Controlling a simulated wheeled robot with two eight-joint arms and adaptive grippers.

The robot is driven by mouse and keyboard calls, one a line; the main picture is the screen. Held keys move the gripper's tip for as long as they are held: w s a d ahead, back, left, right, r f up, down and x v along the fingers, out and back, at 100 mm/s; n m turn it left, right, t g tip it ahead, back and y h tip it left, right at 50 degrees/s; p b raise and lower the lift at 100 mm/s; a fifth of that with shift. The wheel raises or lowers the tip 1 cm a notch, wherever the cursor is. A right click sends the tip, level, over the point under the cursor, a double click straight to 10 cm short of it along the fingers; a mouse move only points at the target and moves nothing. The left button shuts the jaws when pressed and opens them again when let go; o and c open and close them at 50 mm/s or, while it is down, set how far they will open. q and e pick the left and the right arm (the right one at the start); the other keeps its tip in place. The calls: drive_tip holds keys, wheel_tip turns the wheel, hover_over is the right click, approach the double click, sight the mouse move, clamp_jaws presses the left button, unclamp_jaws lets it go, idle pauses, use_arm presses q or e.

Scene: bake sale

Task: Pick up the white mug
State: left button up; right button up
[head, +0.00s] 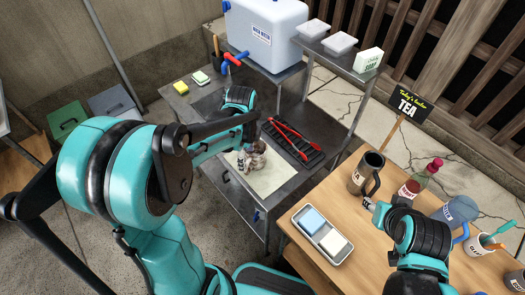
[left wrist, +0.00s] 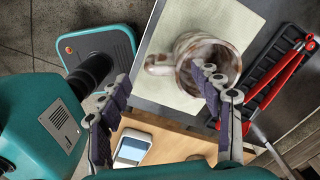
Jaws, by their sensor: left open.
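The white mug (head: 256,160) is smeared with brown and stands on a pale mat (head: 270,178) on the grey metal table. In the left wrist view the mug (left wrist: 190,48) shows its mouth, and its handle points left, between my fingers. My left gripper (head: 243,158) is at the mug, open. In the left wrist view its fingers (left wrist: 163,80) are spread, and the right finger overlaps the mug's rim; contact cannot be told. My right gripper (head: 371,204) is beside the handle of a dark jug (head: 364,175); its jaws are too small to judge.
A black rack with red tongs (head: 293,139) lies right of the mug. Sponges (head: 181,87) and a blue-and-white cooler (head: 265,35) are behind. The wooden table (head: 320,200) holds a sponge tray (head: 302,233), a red-labelled bottle (head: 408,190) and a blue jug (head: 456,213).

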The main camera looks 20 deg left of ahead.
use_arm(q)
wheel_tip(320, 180, down, 7)
drive_tip(key=b, duration=0.3)
drive_tip(key=shift+f, duration=0.2)
drive_tip(key=shift+r, duration=0.1)
drive_tip(key=shift+c, duration=1.2)
clamp_jaws()
